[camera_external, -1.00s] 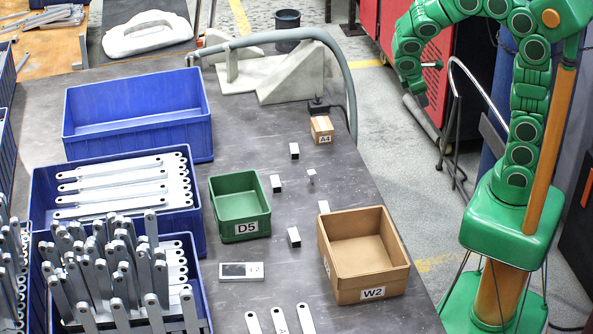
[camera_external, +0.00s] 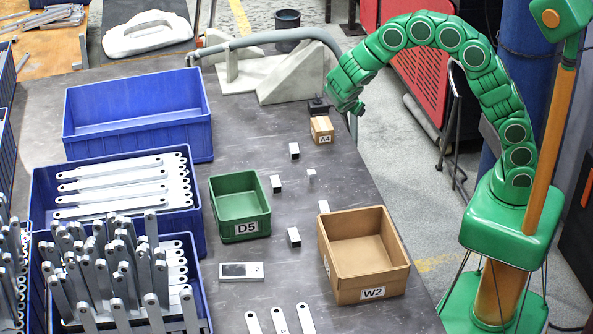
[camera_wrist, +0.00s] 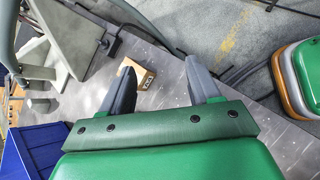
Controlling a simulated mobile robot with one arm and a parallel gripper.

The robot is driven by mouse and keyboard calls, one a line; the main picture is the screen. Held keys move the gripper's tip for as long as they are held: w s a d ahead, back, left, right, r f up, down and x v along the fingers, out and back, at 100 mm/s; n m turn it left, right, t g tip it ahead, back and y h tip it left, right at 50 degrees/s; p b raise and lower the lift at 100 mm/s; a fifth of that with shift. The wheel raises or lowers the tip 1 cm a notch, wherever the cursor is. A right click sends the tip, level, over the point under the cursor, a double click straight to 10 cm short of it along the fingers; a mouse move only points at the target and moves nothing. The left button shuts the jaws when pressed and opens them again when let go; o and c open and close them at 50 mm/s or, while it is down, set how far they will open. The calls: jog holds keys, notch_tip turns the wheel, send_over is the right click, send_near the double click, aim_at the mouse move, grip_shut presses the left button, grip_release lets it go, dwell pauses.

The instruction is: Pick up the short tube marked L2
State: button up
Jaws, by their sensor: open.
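Several short grey tubes lie apart on the dark table in the external view: one near the back (camera_external: 294,151), one by the green bin (camera_external: 276,183), and one nearer the front (camera_external: 293,237). Another shows beside the brown bin (camera_external: 324,206), partly hidden by it. A smaller pale piece (camera_external: 311,173) lies between them. No L2 marking is legible on any. My gripper (camera_external: 350,105) is above the table's far right edge, near the small A4 box. In the wrist view my gripper (camera_wrist: 160,68) is open and empty, and no tube shows clearly.
The small A4 box (camera_external: 321,128) also shows between the fingers in the wrist view (camera_wrist: 146,79). A green D5 bin (camera_external: 240,229) and a brown W2 bin (camera_external: 342,286) stand on the table (camera_external: 365,178). A curved grey hose (camera_external: 262,37) and blue crates (camera_external: 138,139) are nearby.

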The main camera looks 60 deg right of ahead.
jog(key=w+a+f+n+t+h, duration=0.1)
jog(key=w+a+f+n+t, duration=0.3)
jog(key=w+f, duration=0.45)
jog(key=n+t, duration=0.2)
jog(key=n, duration=0.4)
send_near(294, 144)
jog(key=x, duration=0.2)
jog(key=shift+w+d, duration=0.1)
jog(key=shift+d, duration=0.3)
jog(key=shift+x, duration=1.4)
jog(key=shift+w+d+f+t, duration=0.3)
jog(key=shift+w+d+f, duration=0.7)
jog(key=shift+f, duration=0.05)
jog(key=shift+x, duration=0.8)
jog(key=shift+r, duration=0.1)
jog(key=c, duration=1.1)
jog(key=shift+r, duration=0.15)
